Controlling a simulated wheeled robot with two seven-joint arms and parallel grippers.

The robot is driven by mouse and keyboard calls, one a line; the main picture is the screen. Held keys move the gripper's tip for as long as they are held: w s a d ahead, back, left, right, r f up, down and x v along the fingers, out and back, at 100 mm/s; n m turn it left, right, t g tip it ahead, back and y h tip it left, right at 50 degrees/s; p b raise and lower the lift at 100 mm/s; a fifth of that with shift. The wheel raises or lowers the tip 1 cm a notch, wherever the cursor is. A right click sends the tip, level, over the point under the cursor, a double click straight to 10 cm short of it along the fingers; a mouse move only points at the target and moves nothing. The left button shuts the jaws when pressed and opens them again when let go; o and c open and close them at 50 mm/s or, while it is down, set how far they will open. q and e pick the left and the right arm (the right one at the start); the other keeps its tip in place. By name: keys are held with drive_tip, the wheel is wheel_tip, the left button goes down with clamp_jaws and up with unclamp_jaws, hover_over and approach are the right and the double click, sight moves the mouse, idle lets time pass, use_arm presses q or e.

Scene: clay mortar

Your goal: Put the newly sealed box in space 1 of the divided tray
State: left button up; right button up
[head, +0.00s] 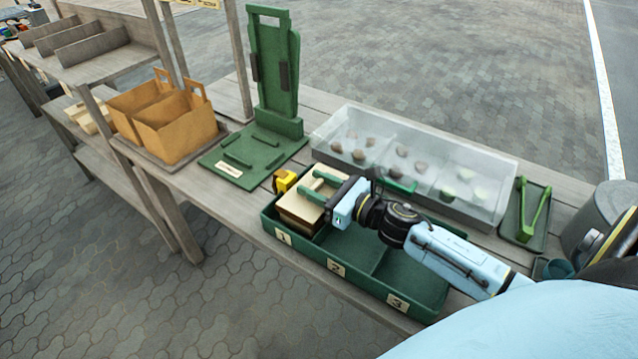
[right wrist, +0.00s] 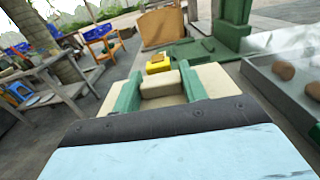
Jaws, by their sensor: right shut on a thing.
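The divided tray (head: 391,296) is green, with spaces labelled 1, 2 and 3 from left to right along its front. A cream and tan box (head: 299,212) is at space 1, its lower part hidden behind the tray's front wall. I cannot tell if it rests on the tray floor. My right gripper (head: 322,186) is shut on the box from above, with green fingers. In the right wrist view the pale box (right wrist: 162,88) shows between the two green fingers (right wrist: 160,90). Spaces 2 and 3 look empty. My left gripper is not in view.
A yellow item (head: 284,181) stands just behind space 1. A clear-lidded case (head: 420,165) with several lumps stands behind the tray. A green stand (head: 272,80) is at the back, brown carriers (head: 175,125) at left, and green tongs (head: 534,208) at right.

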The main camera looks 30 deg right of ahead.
drive_tip(key=o, duration=1.3)
drive_tip(key=shift+f, duration=0.4)
drive_tip(key=shift+c, duration=0.2)
drive_tip(key=shift+r, duration=0.1)
drive_tip(key=shift+a+r+p, duration=0.1)
drive_tip(key=shift+r+p, duration=0.2)
drive_tip(key=shift+p, duration=0.05)
drive_tip(key=shift+a+r+p, duration=0.1)
drive_tip(key=shift+r+p, duration=0.4)
drive_tip(key=shift+r, duration=0.05)
drive_tip(key=v, duration=1.2)
drive_tip(key=shift+f, duration=0.15)
